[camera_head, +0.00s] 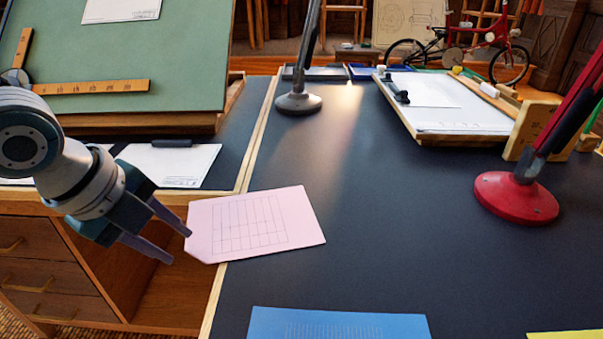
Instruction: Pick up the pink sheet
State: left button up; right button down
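The pink sheet (258,222) has a printed grid and lies flat at the left edge of the dark tabletop (400,220). Its left part sticks out past the wooden edge strip (212,310). My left gripper (179,246) is just left of that overhanging end, with its two fingers apart and nothing seen held between them. The upper fingertip is close to the sheet's left edge; I cannot tell whether it touches. My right gripper is not in view.
A blue sheet (340,324) and a yellow sheet (565,334) lie at the front. A red lamp base (516,198) stands right, a grey lamp base (298,103) at the back. A green drafting board (120,60) stands left. The middle of the tabletop is clear.

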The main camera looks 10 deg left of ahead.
pick_arm(q)
jog(key=shift+x, duration=1.2)
grip_shut()
jog(key=shift+d, duration=0.1)
dwell(0.4)
